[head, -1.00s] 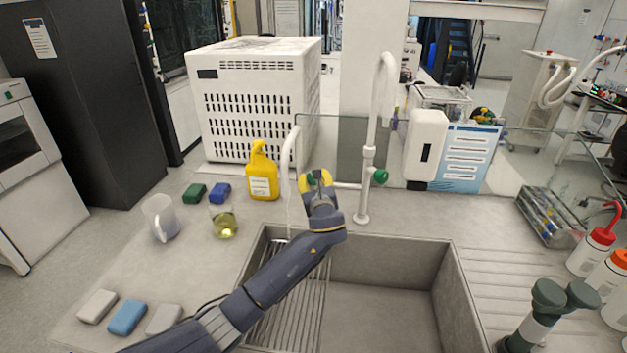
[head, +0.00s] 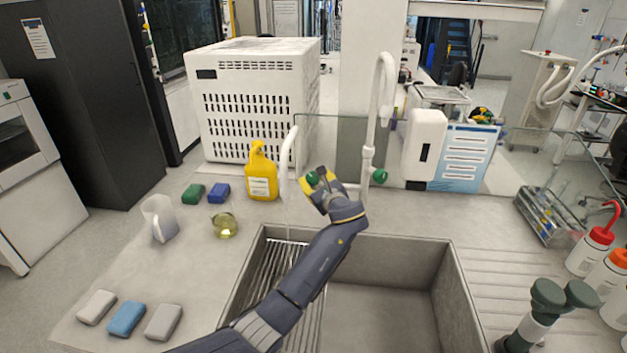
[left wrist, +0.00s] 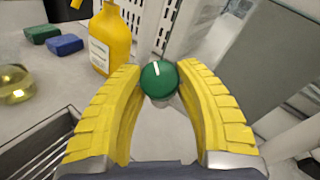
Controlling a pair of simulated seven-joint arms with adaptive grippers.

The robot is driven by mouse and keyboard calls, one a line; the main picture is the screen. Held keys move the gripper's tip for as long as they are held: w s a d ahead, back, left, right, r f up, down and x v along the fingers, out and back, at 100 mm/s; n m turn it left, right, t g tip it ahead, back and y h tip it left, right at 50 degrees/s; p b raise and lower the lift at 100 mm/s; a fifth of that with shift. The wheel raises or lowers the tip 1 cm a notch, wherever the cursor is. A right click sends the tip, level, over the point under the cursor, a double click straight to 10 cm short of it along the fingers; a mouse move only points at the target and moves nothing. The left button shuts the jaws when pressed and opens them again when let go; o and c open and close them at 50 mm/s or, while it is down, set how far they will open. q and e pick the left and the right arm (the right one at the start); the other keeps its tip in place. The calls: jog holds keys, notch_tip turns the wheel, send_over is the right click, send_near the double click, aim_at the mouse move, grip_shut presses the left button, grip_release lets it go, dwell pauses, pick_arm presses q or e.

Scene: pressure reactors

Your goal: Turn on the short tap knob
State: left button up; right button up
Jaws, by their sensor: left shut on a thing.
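The short tap (head: 290,162) is a white curved spout at the back left of the sink. Its green knob (head: 313,178) sits just right of the spout. My left gripper (head: 318,180) is shut on this knob. In the left wrist view, the yellow fingers press the round green knob (left wrist: 159,80) from both sides, and its white mark is slightly tilted. A faint pale streak shows below the spout; I cannot tell clearly if it is water. The tall tap (head: 380,110) with its own green knob (head: 379,176) stands to the right. My right gripper is not in view.
A yellow bottle (head: 262,175) stands left of the short tap. A flask (head: 225,225), a jug (head: 160,218) and coloured blocks (head: 127,318) are on the left counter. The sink (head: 385,300) lies in front. Bottles (head: 592,250) stand at the right.

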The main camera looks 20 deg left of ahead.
pick_arm(q)
jog(key=shift+a+r, duration=0.1)
jog(key=shift+r, duration=0.05)
jog(key=o, duration=1.2)
jog(key=shift+v, duration=3.8)
